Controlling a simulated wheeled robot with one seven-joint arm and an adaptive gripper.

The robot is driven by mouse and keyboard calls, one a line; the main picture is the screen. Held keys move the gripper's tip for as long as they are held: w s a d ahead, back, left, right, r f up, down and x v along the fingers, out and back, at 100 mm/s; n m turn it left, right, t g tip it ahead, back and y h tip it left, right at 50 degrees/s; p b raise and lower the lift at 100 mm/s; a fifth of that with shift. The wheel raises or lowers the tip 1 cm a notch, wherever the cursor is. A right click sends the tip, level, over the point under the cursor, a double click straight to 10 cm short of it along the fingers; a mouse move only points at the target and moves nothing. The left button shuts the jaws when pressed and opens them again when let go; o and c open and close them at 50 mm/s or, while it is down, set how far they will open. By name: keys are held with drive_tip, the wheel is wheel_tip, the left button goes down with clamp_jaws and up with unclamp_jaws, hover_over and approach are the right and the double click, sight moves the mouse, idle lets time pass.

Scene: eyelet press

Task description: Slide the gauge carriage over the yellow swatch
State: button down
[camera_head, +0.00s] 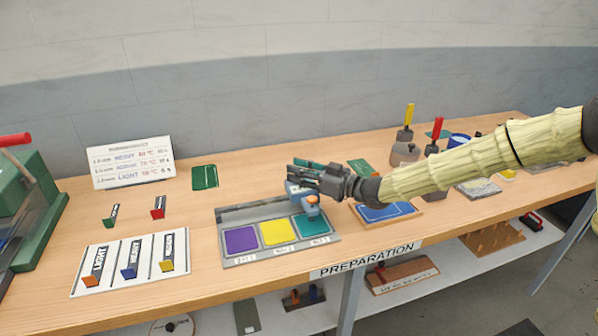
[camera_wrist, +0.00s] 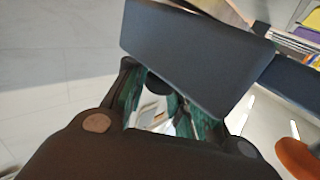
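The gauge board (camera_head: 232,215) has a purple swatch (camera_head: 241,240), a yellow swatch (camera_head: 276,232) and a teal swatch (camera_head: 310,226) in a row. The gauge carriage (camera_head: 298,190) is blue-grey with an orange part and stands at the right end, over the back of the teal swatch. My gripper (camera_head: 294,173) is right at the carriage, above and behind it. In the wrist view, a dark blue-grey block (camera_wrist: 195,55), apparently the carriage, covers the fingertips. An orange part (camera_wrist: 298,158) shows at lower right. Whether the fingers grip it is hidden.
A white card with labelled tabs (camera_head: 118,268) lies left of the board. A blue-topped wooden board (camera_head: 385,213) lies close to its right, under my arm. A green press (camera_head: 38,205) stands at far left. The PREPARATION edge label (camera_head: 366,261) is in front.

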sight(305, 203)
drive_tip(key=s+a+b, duration=0.3)
drive_tip(key=a, duration=0.6)
drive_tip(key=c, duration=1.2)
unclamp_jaws()
drive_tip(key=v, duration=1.2)
drive_tip(key=shift+w, duration=0.1)
drive_tip(key=shift+r, duration=0.1)
